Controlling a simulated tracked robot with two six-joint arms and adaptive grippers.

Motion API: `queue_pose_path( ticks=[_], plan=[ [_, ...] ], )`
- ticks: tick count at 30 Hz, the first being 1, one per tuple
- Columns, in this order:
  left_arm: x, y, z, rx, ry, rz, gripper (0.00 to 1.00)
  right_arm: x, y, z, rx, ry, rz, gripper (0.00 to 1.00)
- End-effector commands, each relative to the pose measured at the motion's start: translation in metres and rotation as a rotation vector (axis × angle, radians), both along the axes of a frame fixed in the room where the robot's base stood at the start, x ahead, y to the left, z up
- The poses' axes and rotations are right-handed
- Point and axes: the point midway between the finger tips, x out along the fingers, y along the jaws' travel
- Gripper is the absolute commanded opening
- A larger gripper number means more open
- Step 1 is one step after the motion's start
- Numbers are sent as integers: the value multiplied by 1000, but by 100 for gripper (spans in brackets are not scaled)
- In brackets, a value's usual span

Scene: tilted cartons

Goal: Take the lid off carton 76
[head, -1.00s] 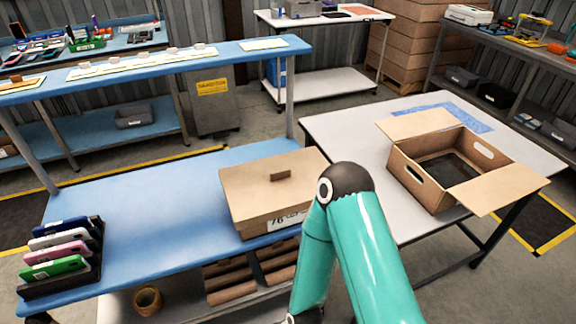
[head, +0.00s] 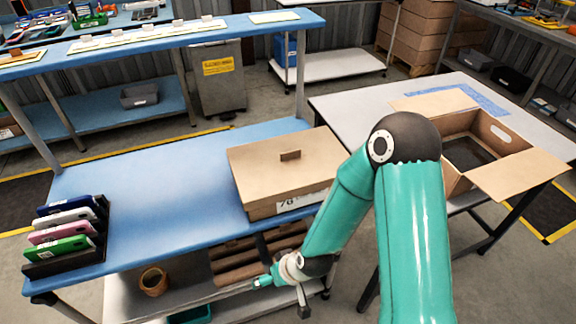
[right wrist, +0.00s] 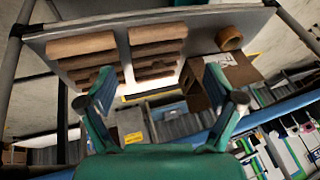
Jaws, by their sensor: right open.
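Carton 76 (head: 262,206) stands closed on the blue table, a brown box with a white label reading 76 on its front. My right arm hides the carton's right front corner. My left gripper is not in view.
An open carton (head: 464,190) with flaps out stands on the grey table (head: 350,103) at right. A rack of coloured devices (head: 68,240) is on the blue table (head: 150,190) at left. A lower shelf holds brown cardboard pieces and a tape roll (head: 153,281). The blue table's middle is clear.

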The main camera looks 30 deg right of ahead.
Motion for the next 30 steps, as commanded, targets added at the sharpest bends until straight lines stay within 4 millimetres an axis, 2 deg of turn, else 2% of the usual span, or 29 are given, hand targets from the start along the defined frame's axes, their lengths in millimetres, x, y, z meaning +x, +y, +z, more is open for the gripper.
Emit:
queue_pose_path(
  ticks=[1,3,6,9,12,15,18,23,26,30],
  plan=[
    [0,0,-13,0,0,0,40,21,-18,21,-38,-101,-21,92],
    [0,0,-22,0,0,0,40,41,-41,56,-93,-225,-47,92],
    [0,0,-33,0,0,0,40,58,-72,109,-174,-391,-88,92],
    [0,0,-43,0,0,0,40,62,-100,159,-250,-534,-132,92],
    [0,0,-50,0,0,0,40,58,-121,201,-315,-645,-173,92],
    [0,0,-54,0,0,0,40,51,-136,230,-362,-718,-205,92],
    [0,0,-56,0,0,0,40,46,-144,247,-390,-760,-222,92],
    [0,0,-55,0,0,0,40,53,-150,251,-404,-774,-232,92],
    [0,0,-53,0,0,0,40,67,-153,245,-403,-771,-230,92],
    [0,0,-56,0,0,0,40,95,-160,233,-402,-772,-229,92]
  ],
)
